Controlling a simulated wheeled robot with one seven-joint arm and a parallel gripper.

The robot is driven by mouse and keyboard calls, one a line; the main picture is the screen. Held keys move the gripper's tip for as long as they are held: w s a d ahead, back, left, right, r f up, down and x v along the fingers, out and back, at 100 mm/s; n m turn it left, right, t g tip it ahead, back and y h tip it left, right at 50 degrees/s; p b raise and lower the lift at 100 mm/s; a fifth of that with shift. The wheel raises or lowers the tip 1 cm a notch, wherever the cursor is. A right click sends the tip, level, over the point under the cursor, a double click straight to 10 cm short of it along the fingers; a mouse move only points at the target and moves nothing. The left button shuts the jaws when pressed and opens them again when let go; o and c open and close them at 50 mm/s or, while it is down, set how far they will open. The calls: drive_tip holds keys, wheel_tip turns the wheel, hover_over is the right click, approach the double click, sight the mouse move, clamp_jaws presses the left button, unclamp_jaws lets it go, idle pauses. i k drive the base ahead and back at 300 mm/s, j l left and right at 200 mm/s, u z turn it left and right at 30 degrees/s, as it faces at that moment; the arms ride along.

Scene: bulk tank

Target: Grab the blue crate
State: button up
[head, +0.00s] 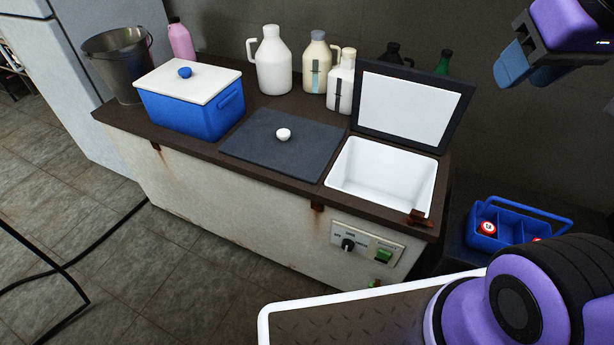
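A blue open crate (483,232) with compartments and a raised handle stands low at the right, beside the tank. Red-topped items sit in it, and its near side is partly hidden by my purple arm. A blue box with a white lid and a blue knob (190,112) stands on the left of the tank top. My gripper (528,68) is in the upper right, purple with blue and dark parts, raised in the air above and apart from the open crate. Its fingers are partly cut off and their opening is unclear.
The tank's right hatch is open, its lid (410,106) upright behind a white basin (381,178). A dark closed lid (283,147) lies beside it. A metal bucket (118,65), white jug (272,65) and several bottles stand at the back. A black cable crosses the left floor.

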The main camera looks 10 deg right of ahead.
sight(512, 228)
drive_tip(key=k+j, duration=0.15)
drive_tip(key=k+j+z, duration=0.1)
drive_tip(key=j, duration=0.3)
drive_tip(key=z, duration=1.35)
drive_tip(key=i+j+z, duration=0.25)
drive_tip(key=i, duration=0.3)
drive_tip(key=j, duration=0.1)
